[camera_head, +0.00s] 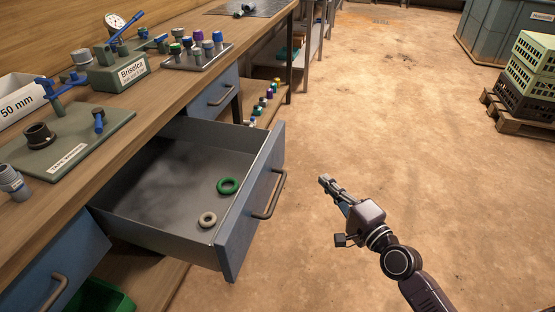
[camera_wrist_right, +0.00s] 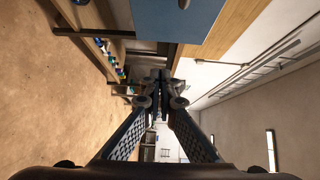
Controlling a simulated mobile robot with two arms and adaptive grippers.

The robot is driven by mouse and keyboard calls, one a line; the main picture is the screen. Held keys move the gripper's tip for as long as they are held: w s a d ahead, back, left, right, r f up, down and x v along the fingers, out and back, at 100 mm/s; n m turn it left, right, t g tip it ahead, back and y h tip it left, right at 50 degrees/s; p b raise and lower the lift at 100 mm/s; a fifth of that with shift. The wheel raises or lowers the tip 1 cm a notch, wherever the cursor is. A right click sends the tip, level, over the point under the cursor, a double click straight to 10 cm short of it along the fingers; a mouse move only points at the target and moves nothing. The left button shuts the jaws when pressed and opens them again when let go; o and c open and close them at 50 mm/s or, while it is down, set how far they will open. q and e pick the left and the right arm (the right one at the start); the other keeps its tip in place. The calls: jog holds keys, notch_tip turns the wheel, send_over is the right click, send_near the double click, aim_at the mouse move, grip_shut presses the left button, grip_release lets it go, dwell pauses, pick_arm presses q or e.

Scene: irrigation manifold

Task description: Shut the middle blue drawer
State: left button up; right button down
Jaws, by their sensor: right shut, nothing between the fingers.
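The middle blue drawer (camera_head: 250,212) is pulled far out from under the wooden bench. Its grey inside (camera_head: 150,195) is open to view and holds a green ring (camera_head: 228,186) and a beige ring (camera_head: 208,219). A curved bar handle (camera_head: 270,195) is on its blue front. My right gripper (camera_head: 324,181) is shut and empty, to the right of the drawer front and apart from it, over the floor. Its fingers meet in the right wrist view (camera_wrist_right: 159,78), where a blue panel (camera_wrist_right: 178,18) shows at the top. My left gripper is not in view.
The bench top (camera_head: 165,95) carries a green plate with fittings (camera_head: 65,143), a Brisolca block (camera_head: 118,72) and a tray of capped fittings (camera_head: 197,50). Two other blue drawers (camera_head: 215,95) (camera_head: 55,265) look shut. The floor (camera_head: 400,120) right of the drawer is clear; crates (camera_head: 525,75) stand far right.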

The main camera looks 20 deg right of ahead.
send_near(284, 147)
jog(key=w+d, duration=0.2)
jog(key=w, duration=0.1)
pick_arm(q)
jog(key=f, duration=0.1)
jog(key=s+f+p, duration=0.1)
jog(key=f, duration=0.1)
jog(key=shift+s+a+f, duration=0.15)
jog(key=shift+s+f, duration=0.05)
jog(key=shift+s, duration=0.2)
pick_arm(e)
jog(key=w+a, duration=0.2)
jog(key=a, duration=0.1)
jog(key=shift+w+r, duration=0.1)
jog(key=shift+w, duration=0.15)
